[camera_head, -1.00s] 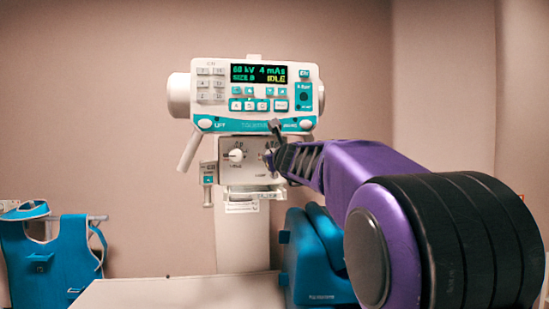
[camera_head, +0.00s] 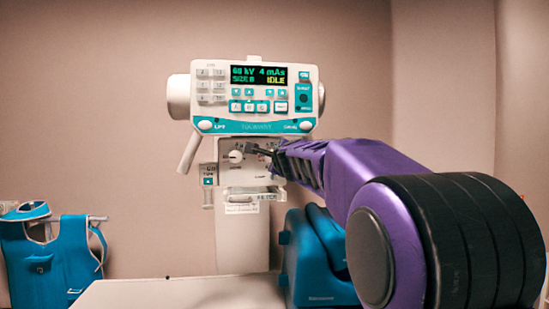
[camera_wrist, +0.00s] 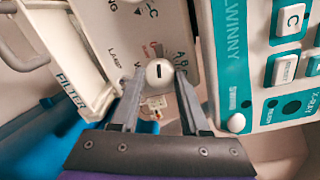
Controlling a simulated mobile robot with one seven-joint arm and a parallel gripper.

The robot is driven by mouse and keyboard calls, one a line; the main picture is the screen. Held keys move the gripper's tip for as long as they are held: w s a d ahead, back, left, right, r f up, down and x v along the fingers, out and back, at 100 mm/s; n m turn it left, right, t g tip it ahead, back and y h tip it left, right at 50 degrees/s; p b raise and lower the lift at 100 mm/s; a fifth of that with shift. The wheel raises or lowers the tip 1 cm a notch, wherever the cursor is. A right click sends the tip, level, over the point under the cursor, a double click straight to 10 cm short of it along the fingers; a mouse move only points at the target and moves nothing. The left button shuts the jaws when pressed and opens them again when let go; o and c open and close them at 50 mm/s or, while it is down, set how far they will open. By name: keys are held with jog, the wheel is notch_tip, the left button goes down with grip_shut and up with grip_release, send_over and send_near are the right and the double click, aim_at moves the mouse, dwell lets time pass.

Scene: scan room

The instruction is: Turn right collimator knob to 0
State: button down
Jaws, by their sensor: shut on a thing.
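The collimator panel (camera_head: 226,172) hangs under the console on a pale column. In the head view its left knob (camera_head: 236,156) is a small white dial, and the right knob is hidden behind my gripper (camera_head: 266,156). In the wrist view a round white knob (camera_wrist: 159,73) with a short dark mark sits between my fingertips (camera_wrist: 159,80). I take it to be the right knob, and my gripper is shut on it. Small letters lie around it. The number it points to cannot be read.
The console (camera_head: 216,85) with its lit display (camera_head: 259,75) is just above the gripper. A filter tray (camera_head: 242,192) juts out below the panel. A teal apron (camera_head: 60,255) hangs at left; a blue piece of equipment (camera_head: 312,262) stands low beside the arm.

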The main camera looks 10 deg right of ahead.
jog(key=shift+n, duration=1.2)
jog(key=shift+c, duration=2)
grip_release()
jog(key=shift+s, duration=0.15)
